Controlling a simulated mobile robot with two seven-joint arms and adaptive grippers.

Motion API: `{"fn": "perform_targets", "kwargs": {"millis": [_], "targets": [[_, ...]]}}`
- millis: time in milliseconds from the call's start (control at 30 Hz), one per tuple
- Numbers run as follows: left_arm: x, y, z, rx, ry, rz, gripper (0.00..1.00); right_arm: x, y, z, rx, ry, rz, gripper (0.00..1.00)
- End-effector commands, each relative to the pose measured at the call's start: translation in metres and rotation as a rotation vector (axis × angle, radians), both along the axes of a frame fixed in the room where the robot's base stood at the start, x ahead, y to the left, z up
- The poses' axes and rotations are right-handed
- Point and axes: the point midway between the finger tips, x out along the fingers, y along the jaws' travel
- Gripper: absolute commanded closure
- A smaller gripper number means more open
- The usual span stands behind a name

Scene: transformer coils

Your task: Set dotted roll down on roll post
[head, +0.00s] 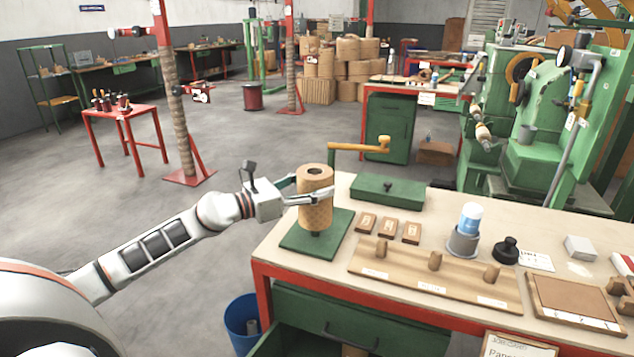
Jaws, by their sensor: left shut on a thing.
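The dotted roll (316,208) is a brown upright cylinder with a dark hole in its top. My left gripper (311,190) is shut on it, with fingers on either side of the roll. The roll is over a square green base plate (297,241) at the table's near left corner. A dark patch shows under the roll; I cannot tell whether it is a post or shadow, nor whether the roll is threaded on a post. My right gripper is not in view.
Three small wooden blocks (389,229) and a pegged wooden board (400,275) lie to the right. A blue bin (240,325) is below the table.

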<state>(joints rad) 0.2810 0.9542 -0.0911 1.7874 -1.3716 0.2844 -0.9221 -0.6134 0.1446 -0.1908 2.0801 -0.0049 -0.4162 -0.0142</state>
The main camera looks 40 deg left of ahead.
Motion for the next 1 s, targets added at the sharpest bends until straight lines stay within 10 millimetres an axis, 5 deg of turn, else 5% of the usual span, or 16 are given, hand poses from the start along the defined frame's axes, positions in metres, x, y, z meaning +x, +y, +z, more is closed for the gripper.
{"fn": "perform_targets", "kwargs": {"millis": [400, 933, 967, 1000], "targets": [[0.000, 0.000, -0.025, 0.000, -0.002, 0.000, 0.83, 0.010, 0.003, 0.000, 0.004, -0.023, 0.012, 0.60], [0.000, 0.000, -0.027, 0.000, -0.005, 0.001, 0.83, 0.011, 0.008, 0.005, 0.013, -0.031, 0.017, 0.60], [0.000, 0.000, -0.027, 0.000, -0.005, 0.001, 0.33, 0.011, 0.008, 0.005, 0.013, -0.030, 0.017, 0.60], [0.000, 0.000, -0.027, 0.000, -0.005, 0.001, 0.23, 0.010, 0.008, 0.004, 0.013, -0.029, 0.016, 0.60]]}}
